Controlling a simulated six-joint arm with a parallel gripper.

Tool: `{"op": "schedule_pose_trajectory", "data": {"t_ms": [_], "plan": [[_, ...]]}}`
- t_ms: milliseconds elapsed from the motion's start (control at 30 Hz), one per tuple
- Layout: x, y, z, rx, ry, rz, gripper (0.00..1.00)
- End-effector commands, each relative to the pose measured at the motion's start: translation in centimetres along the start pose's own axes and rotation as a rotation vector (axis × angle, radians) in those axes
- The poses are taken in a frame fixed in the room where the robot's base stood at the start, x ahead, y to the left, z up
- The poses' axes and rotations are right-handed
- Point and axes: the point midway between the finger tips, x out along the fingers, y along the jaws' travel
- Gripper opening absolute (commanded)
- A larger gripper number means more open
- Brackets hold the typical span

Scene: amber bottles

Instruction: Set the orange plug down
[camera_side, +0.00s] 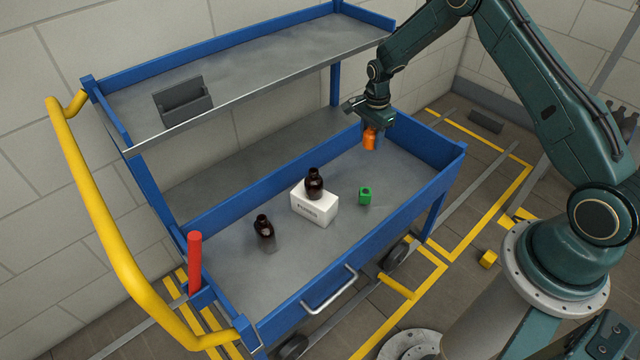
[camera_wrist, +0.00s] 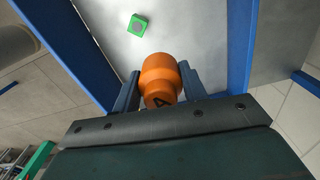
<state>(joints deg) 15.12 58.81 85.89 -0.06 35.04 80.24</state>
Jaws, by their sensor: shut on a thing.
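The orange plug (camera_side: 370,138) is held in my gripper (camera_side: 369,128), above the far right part of the cart's lower tray (camera_side: 300,262). In the wrist view the orange plug (camera_wrist: 160,78) sits between the two fingers of my gripper (camera_wrist: 160,88), which touch its sides. A dark letter-like mark shows on its near end. In the side view a clear gap shows between the plug and the tray surface, though its exact height is hard to tell.
A green block (camera_side: 365,196) stands on the tray, also in the wrist view (camera_wrist: 138,25). A dark amber bottle (camera_side: 314,184) stands on a white box (camera_side: 315,206). Another amber bottle (camera_side: 264,227) stands left. Blue walls (camera_side: 440,180) edge the tray. The tray's right end looks clear.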

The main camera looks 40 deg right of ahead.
Motion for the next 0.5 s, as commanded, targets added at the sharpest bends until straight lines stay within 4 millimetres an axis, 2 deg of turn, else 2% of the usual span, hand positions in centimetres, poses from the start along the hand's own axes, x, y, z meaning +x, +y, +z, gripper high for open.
{"op": "schedule_pose_trajectory", "data": {"t_ms": [33,100,267,500], "plan": [[-0.1,-0.1,1.9,-0.036,0.000,0.000,0.19],[-0.1,-0.1,4.3,-0.081,0.000,-0.001,0.19],[-0.1,0.4,9.7,-0.184,-0.001,0.000,0.19],[-0.1,2.0,17.4,-0.338,-0.001,0.000,0.19]]}}
